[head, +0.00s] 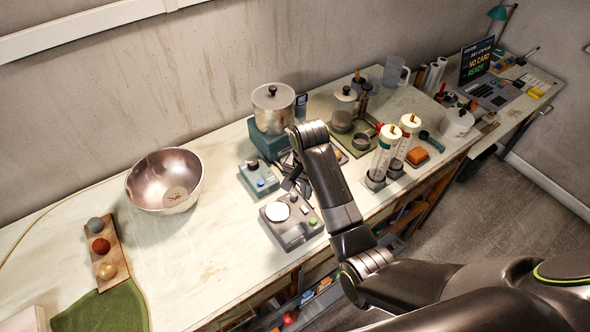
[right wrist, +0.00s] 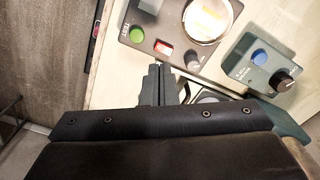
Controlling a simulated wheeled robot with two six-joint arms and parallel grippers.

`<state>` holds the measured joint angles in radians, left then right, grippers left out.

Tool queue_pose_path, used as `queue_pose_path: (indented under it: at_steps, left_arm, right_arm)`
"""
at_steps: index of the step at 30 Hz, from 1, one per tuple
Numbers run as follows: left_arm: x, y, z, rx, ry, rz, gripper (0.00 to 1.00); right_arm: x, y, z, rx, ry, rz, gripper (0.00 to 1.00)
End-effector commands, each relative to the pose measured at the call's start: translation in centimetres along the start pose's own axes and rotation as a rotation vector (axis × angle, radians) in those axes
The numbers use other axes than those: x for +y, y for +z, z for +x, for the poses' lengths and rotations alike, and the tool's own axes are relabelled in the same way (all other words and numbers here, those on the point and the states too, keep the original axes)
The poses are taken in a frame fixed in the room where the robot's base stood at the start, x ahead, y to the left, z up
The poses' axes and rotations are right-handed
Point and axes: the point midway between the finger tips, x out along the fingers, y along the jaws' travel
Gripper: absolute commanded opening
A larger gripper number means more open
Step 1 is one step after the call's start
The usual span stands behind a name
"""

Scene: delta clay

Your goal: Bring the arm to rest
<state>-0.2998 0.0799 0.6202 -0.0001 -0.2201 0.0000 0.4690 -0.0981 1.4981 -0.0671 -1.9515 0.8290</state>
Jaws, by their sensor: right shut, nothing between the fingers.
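My right arm comes in from the lower right, crosses the counter's front edge and bends above the counter. My left gripper is not in view.
A metal bowl (head: 165,181) and a wooden strip with three balls (head: 107,254) stand on the left counter. A lidded pot (head: 273,106) is behind my gripper. Two clear cylinders (head: 384,153) stand to the right. Bare counter (head: 210,245) lies front left.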

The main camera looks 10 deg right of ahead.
Motion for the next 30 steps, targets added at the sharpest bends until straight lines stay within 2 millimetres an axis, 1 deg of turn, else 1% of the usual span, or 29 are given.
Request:
queue_pose_path:
  at_steps: [5, 7, 8, 11, 14, 16, 18, 20, 21, 23, 24, 27, 30]
  left_arm:
    - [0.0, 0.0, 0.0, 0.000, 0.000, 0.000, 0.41]
    - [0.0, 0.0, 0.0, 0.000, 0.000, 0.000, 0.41]
    - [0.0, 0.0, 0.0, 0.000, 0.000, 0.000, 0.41]
    - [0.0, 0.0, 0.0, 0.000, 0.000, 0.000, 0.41]
    - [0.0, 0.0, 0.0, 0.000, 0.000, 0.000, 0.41]
    - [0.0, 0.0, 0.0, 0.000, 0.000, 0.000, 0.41]
    - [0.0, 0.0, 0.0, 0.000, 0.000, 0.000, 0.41]
    - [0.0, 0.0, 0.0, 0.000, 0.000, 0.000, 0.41]
    - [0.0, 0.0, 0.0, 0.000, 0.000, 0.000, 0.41]
    - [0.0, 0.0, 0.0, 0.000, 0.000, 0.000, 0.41]
    - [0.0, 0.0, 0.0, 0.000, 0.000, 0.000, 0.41]
    - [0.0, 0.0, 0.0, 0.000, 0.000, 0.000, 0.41]
    - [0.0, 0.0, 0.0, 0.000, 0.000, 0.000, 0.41]
  right_arm:
    - [0.1, 0.0, 0.1, 0.000, 0.000, 0.000, 0.00]
    - [0.5, 0.1, 0.3, 0.002, -0.001, -0.003, 0.00]
    - [0.8, 0.1, 0.6, 0.003, -0.003, -0.007, 0.00]
    - [2.9, 0.4, 1.7, 0.017, -0.016, -0.032, 0.00]
    - [6.4, 1.1, 3.2, 0.045, -0.032, -0.076, 0.00]
    - [9.1, 1.8, 4.1, 0.072, -0.042, -0.118, 0.00]
    - [11.8, 2.6, 4.7, 0.104, -0.048, -0.164, 0.00]
    - [14.1, 3.4, 5.0, 0.131, -0.049, -0.204, 0.00]
    - [15.7, 4.0, 5.0, 0.150, -0.048, -0.234, 0.00]
    - [17.9, 4.9, 5.0, 0.178, -0.045, -0.278, 0.00]
    - [19.4, 5.6, 4.8, 0.197, -0.041, -0.309, 0.00]
    - [22.6, 7.3, 4.2, 0.240, -0.029, -0.385, 0.00]
    - [24.9, 8.6, 3.3, 0.275, -0.016, -0.449, 0.00]
